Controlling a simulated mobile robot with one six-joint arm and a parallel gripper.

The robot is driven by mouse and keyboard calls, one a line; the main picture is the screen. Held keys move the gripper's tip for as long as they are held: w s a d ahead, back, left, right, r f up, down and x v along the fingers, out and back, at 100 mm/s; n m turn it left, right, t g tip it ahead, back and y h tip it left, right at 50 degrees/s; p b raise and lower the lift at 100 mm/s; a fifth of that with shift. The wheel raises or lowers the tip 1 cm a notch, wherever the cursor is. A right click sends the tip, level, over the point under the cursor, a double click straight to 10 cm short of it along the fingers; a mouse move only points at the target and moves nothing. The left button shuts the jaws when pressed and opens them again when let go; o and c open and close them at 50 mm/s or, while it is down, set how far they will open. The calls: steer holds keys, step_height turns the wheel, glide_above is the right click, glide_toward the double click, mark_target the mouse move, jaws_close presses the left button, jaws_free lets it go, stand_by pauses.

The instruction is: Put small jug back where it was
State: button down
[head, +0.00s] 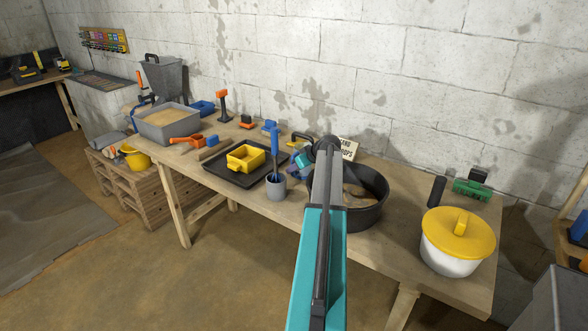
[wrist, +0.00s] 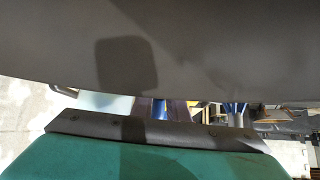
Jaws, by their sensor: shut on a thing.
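My teal and dark grey arm reaches over the table's middle in the head view and hides much of its own end. My gripper (head: 300,155) shows only as a small teal and dark patch just left of the arm's far end. It is shut on a small purplish thing (head: 304,168), which I take for the small jug; its shape is mostly hidden. In the wrist view a large dark grey surface fills the top and my teal gripper housing (wrist: 150,158) fills the bottom. The jug cannot be made out clearly there.
A black tray (head: 222,172) with a yellow tub (head: 246,157) lies left of the gripper. A grey cup (head: 275,190) holds a blue-handled tool. A black basin (head: 368,213) and a yellow-lidded white pot (head: 455,258) stand right. Bare tabletop (head: 405,215) lies between them.

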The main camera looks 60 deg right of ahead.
steer(key=shift+f, duration=0.15)
steer(key=c, duration=1.7)
jaws_free()
steer(key=shift+r, duration=0.2)
steer(key=b+v, duration=0.1)
steer(key=v, duration=1.1)
steer(key=shift+b, duration=0.4)
